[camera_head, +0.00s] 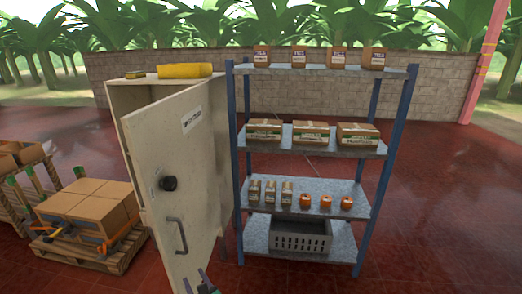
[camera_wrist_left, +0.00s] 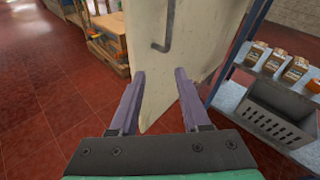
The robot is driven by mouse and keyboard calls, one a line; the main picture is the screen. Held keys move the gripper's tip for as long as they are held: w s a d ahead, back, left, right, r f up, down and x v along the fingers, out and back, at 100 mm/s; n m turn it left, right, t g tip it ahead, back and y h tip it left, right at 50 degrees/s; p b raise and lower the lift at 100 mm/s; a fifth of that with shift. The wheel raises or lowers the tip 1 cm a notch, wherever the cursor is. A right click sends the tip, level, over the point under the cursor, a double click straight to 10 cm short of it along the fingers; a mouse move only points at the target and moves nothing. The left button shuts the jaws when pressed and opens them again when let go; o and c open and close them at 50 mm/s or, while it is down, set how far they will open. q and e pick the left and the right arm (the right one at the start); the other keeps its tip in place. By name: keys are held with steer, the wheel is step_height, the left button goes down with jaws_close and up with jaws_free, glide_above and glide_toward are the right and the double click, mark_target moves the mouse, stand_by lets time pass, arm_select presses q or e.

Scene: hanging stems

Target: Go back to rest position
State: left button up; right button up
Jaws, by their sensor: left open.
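My left gripper (camera_head: 201,284) shows only by its fingertips at the bottom edge of the head view, below the cabinet door's handle. In the left wrist view the same gripper (camera_wrist_left: 159,76) has its two purple fingers apart, with nothing held between them. The cream cabinet door (camera_head: 176,165) stands swung open, with a dark round knob (camera_head: 169,183) and a grey handle (camera_head: 178,236). In the left wrist view the door (camera_wrist_left: 152,98) and its handle (camera_wrist_left: 166,30) lie beyond the fingertips. My right gripper is out of view.
A blue-post shelf rack (camera_head: 383,150) with boxes, orange items and a grey crate (camera_head: 300,237) stands right of the cabinet (camera_head: 127,97). A pallet of cartons (camera_head: 92,207) is at the left. Red tiled floor (camera_head: 440,220) is clear on the right.

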arm_select(q)
steer(key=s+a+f+n+g+h, duration=0.1)
steer(key=s+f+n+g+h, duration=0.15)
steer(key=s+f, duration=0.5)
steer(key=s+a+f+n+g+h, duration=0.1)
steer(key=s+f+n+g, duration=0.3)
steer(key=f, duration=0.7)
steer(key=s+a+f+n+g+h, duration=0.15)
steer(key=s+f+n, duration=0.25)
steer(key=s+f, duration=0.4)
steer(key=s+f+n+g+h, duration=0.1)
steer(key=s+f+n, duration=0.4)
steer(key=s, duration=0.5)
steer(key=s+f+n+g+h, duration=0.2)
steer(key=s+f+n, duration=0.3)
steer(key=s+n, duration=0.4)
steer(key=shift+s+a+h, duration=0.15)
steer(key=shift+s+h, duration=0.55)
steer(key=shift+s, duration=0.5)
